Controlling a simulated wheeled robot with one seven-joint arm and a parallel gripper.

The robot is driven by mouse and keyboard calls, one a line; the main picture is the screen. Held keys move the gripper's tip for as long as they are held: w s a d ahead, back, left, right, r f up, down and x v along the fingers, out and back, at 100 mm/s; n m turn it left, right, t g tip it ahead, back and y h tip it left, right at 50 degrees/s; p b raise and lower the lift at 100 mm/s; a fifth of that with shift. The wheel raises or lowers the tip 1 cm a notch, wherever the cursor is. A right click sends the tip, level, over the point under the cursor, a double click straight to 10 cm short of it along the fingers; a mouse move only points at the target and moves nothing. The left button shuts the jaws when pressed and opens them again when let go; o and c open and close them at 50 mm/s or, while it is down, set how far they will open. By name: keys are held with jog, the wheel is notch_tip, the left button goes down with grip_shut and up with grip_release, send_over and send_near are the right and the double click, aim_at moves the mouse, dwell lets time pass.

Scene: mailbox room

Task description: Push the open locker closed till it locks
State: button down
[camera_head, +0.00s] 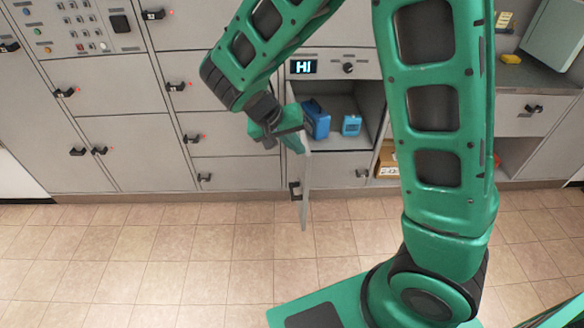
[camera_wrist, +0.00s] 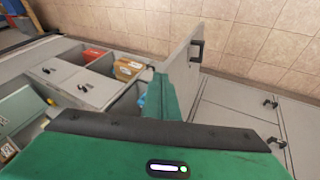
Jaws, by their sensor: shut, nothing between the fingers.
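The open locker (camera_head: 345,103) has a dark interior with two blue items, a larger one (camera_head: 316,119) and a smaller one (camera_head: 352,125). Its grey door (camera_head: 306,195) stands swung out from the cabinet, seen nearly edge-on, with a black handle (camera_head: 294,190) on its left face. The door (camera_wrist: 184,72) and its handle (camera_wrist: 196,50) also show in the wrist view. My gripper (camera_head: 298,143) is shut and empty at the door's upper edge, close to the locker opening. Its fingertips (camera_wrist: 160,78) overlap the door in view; I cannot tell whether they touch it.
Shut lockers with black handles and small red lights (camera_head: 178,86) fill the wall to the left. A panel with a "HI" display (camera_head: 303,67) sits above the open locker. An open shelf holds a cardboard box (camera_head: 387,160). The tiled floor (camera_head: 150,255) is clear.

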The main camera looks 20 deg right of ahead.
jog(key=w+a+f+t, duration=0.1)
jog(key=w+a+f, duration=0.15)
jog(key=a, duration=0.45)
jog(key=n, duration=0.1)
send_near(303, 171)
jog(key=shift+t+h, duration=0.3)
jog(key=shift+s+a+f+x, duration=0.1)
jog(key=shift+s+x, duration=0.05)
jog(key=shift+x, duration=0.85)
jog(key=shift+s+a+f+x, duration=0.1)
jog(key=shift+s+f+x, duration=0.05)
jog(key=shift+x, duration=0.85)
